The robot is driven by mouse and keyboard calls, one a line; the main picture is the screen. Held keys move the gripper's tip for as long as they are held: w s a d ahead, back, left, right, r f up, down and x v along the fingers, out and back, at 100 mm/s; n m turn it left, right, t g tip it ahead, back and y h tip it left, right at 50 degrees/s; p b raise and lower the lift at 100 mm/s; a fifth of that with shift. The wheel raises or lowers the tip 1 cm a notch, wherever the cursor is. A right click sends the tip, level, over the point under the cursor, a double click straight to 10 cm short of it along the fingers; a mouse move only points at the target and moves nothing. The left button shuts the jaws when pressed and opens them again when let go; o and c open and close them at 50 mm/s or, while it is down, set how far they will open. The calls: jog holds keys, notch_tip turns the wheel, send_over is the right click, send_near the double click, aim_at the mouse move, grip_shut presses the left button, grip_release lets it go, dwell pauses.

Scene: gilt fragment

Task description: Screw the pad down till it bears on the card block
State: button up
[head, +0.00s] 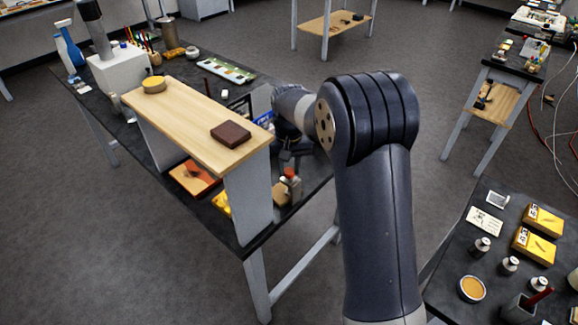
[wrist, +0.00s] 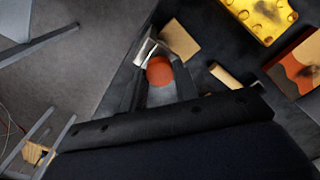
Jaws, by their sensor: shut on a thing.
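My gripper (wrist: 158,78) points down at the bench near its front right corner. Its fingers are shut on a round orange-red knob (wrist: 160,70). A shiny metal part (wrist: 146,50) shows just beyond the knob. In the head view the knob (head: 290,172) tops a small pale upright piece, below my gripper (head: 290,158). A tan block (wrist: 180,40), which looks like the card block, lies close beside the metal part; it also shows in the head view (head: 281,193). I cannot make out the pad's underside or whether it touches the block.
A wooden shelf (head: 190,115) stands over the bench, left of my arm, bearing a brown block (head: 231,133) and a round tin (head: 154,84). A pale rod (wrist: 226,77) is closer.

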aim_at(289, 171)
jog(key=shift+m, duration=0.6)
jog(key=o, duration=1)
jog(key=shift+c, duration=0.2)
jog(key=shift+r, duration=0.1)
notch_tip(289, 171, up, 11)
jog(key=b, duration=0.1)
jog(key=shift+f, duration=0.2)
